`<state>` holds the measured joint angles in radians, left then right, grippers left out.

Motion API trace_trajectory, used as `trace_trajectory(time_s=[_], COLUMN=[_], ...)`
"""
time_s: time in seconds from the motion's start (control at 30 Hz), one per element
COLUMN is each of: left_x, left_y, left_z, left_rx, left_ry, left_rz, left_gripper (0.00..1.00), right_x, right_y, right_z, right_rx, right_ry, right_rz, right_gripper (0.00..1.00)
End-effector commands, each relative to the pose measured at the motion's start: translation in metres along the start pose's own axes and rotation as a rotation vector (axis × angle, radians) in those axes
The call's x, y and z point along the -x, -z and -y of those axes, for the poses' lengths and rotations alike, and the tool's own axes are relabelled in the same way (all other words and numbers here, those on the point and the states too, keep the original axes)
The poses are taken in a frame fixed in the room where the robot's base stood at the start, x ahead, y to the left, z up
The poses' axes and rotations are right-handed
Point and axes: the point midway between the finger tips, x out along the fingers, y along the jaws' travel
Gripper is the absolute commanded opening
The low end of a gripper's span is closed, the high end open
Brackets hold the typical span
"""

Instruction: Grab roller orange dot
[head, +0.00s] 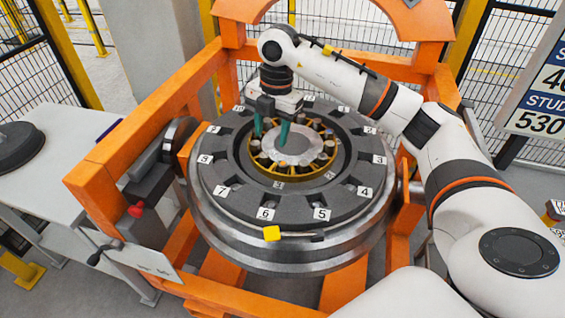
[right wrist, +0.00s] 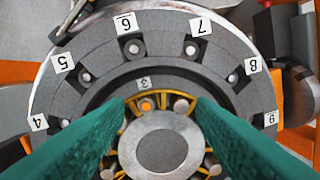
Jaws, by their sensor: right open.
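In the right wrist view a roller with an orange dot (right wrist: 147,104) sits in the yellow cage (right wrist: 163,92), below the label 3. A plain grey-topped roller (right wrist: 181,105) is just to its right. My right gripper (right wrist: 160,103) is open, with green fingers on both sides of these two rollers; the orange dot is nearer the left fingertip. I cannot tell whether a finger touches anything. In the head view my right gripper (head: 270,140) points down over the left part of the bearing, inside the dark numbered ring (head: 237,187). The orange dot is not discernible there. My left gripper is out of view.
An orange gantry frame (head: 95,170) surrounds the wheelset, with a tall arch (head: 235,12) behind. A grey table (head: 60,130) with a dark disc (head: 18,143) stands at left. Signs (head: 540,90) stand at right.

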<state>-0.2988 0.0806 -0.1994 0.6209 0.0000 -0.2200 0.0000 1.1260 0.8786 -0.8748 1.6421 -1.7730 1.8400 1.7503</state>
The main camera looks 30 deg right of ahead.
Motion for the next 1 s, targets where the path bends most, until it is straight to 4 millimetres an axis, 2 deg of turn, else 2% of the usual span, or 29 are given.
trace_trajectory(time_s=[0.03,0.17,0.5,0.67,0.77,0.87,1.0], left_x=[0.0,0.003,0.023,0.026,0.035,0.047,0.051], left_y=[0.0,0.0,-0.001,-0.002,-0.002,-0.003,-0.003], left_z=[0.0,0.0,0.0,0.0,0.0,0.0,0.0], left_rx=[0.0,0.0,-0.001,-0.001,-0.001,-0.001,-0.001], left_ry=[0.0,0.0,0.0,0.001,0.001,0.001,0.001], left_rz=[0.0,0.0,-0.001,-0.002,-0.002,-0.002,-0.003], left_gripper=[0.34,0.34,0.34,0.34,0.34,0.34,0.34], right_x=[0.008,0.01,-0.043,-0.054,-0.064,-0.078,-0.098], right_y=[0.012,0.024,0.028,0.029,0.029,0.03,0.032], right_z=[-0.006,-0.015,-0.02,-0.02,-0.021,-0.021,-0.022], right_rx=[-0.04,-0.088,-0.088,-0.086,-0.085,-0.085,-0.086], right_ry=[-0.028,-0.068,-0.071,-0.068,-0.071,-0.071,-0.069], right_rz=[-0.039,-0.082,-0.081,-0.081,-0.08,-0.079,-0.08], right_gripper=[0.5,0.5,0.5,0.5,0.5,0.5,0.5])
